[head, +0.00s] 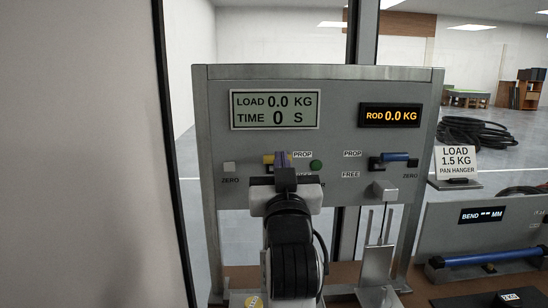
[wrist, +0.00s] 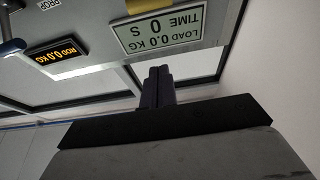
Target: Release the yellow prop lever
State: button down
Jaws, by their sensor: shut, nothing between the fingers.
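The yellow prop lever (head: 268,158) is on the grey panel (head: 235,135) below the load and time display, level with a PROP label (head: 302,155). My gripper (head: 283,160) is shut and empty in front of the panel and hides part of the lever and the label below. In the wrist view the closed fingers (wrist: 160,72) point toward the panel. A yellow piece (wrist: 133,4), likely the lever, shows at the top edge there. I cannot tell whether the fingers touch the lever. The display (head: 275,109) reads load 0.0 kg, time 0 s.
A blue lever (head: 396,157) is on the panel's right side, with its own PROP and FREE labels. A green button (head: 316,166) is close right of my gripper. A bend unit (head: 485,235) stands at right. A wall (head: 80,150) fills the left.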

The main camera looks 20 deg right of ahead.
jog(key=shift+f, duration=0.4)
jog(key=shift+w, duration=0.1)
jog(key=shift+d, duration=0.1)
jog(key=p+x, duration=0.5)
jog(key=x, duration=0.5)
notch_tip(320, 180, down, 4)
jog(key=shift+f+p, duration=0.15)
jog(key=shift+p, duration=0.2)
jog(key=shift+f+t+b, duration=0.35)
jog(key=shift+t+b, duration=0.15)
jog(key=shift+b, duration=0.65)
